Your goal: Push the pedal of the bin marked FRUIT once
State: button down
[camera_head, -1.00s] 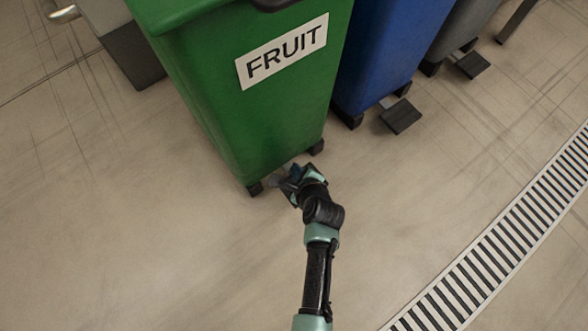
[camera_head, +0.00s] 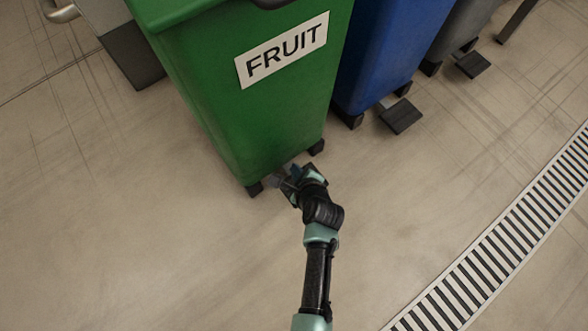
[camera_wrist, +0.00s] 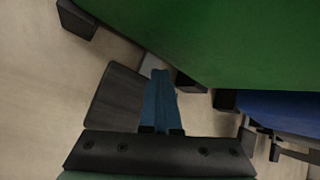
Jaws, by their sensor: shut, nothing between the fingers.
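The green bin (camera_head: 250,115) carries a white label (camera_head: 282,50) reading FRUIT. In the wrist view its green wall (camera_wrist: 230,40) fills the top right. Its dark flat pedal (camera_wrist: 115,97) lies left of my fingers, near the foot of the bin, with a grey stem (camera_wrist: 182,80) beside the fingertips. In the head view my gripper largely hides the pedal. My gripper (camera_head: 284,179) is low at the front foot of the bin. Its blue fingers (camera_wrist: 160,76) are shut and empty, overlapping the pedal's right edge in the wrist view. I cannot tell whether they touch it.
A blue bin (camera_head: 385,50) with a dark pedal (camera_head: 401,116) stands right of the green one. A grey bin (camera_head: 457,30) with its own pedal (camera_head: 472,65) is beyond. A slotted floor drain (camera_head: 490,250) runs along the right. The floor in front is clear.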

jog(key=shift+s+d+f+b, duration=0.2)
jog(key=shift+f+b, duration=0.15)
jog(key=shift+f, duration=0.45)
jog(key=shift+s+d+f+b, duration=0.15)
jog(key=shift+f+b, duration=0.15)
jog(key=shift+f, duration=0.5)
dwell(0.5)
jog(key=shift+r, duration=0.1)
dwell(0.4)
jog(key=r+p, duration=0.3)
jog(key=p, duration=0.1)
jog(key=shift+s+r, duration=0.1)
jog(key=shift+s, duration=0.15)
jog(key=shift+w+a+r, duration=0.1)
jog(key=shift+r, duration=0.1)
jog(key=shift+w, duration=0.1)
jog(key=shift+a+r+p, duration=0.1)
jog(key=shift+r+p, duration=0.1)
jog(key=shift+p, duration=0.15)
notch_tip(320, 180, up, 5)
jog(key=p, duration=0.5)
jog(key=shift+w+p, duration=0.1)
jog(key=shift+p, duration=0.2)
jog(key=shift+f, duration=0.1)
